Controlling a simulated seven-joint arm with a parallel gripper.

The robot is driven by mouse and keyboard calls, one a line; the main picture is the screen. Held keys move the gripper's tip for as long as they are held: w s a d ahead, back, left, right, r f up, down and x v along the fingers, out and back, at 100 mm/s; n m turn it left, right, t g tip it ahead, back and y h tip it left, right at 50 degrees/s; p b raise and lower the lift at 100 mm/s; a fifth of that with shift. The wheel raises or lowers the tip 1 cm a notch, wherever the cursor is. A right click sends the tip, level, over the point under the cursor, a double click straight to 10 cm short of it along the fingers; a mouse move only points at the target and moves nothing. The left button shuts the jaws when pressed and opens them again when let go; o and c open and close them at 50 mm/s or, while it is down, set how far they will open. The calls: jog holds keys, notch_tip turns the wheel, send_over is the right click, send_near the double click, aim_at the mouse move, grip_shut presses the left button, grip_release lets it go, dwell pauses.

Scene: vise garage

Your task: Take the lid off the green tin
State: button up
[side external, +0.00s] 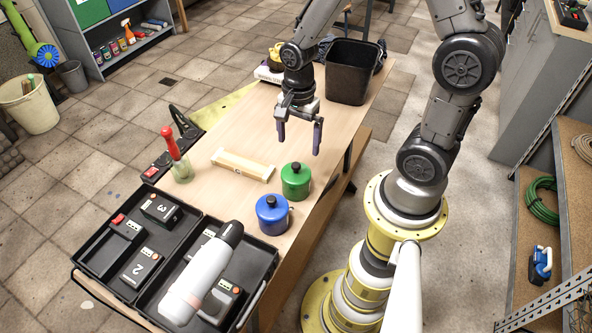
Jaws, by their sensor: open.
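The green tin (295,187) stands upright on the wooden workbench, with its green lid (295,170) and dark knob on top. A similar blue tin (272,219) with a lid and knob stands just in front of it, to the left. My gripper (299,138) hangs above the bench behind the green tin, fingers pointing down. It is open and empty, apart from the tin.
A pale wooden block (243,165) lies left of the green tin. A red-handled brush (173,150) stands in a jar at the bench's left edge. Black trays (262,262) with batteries and a white bottle (200,280) fill the front. A black bin (351,72) stands at the back.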

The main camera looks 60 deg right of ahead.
aim_at(296, 164)
notch_tip(296, 164, down, 3)
jog(key=shift+f, duration=0.1)
jog(key=shift+w+a+f, duration=0.1)
jog(key=shift+a+f, duration=0.1)
jog(key=shift+f, duration=1.15)
jog(key=shift+a+f, duration=0.2)
jog(key=shift+f, duration=1.1)
jog(key=c, duration=1.5)
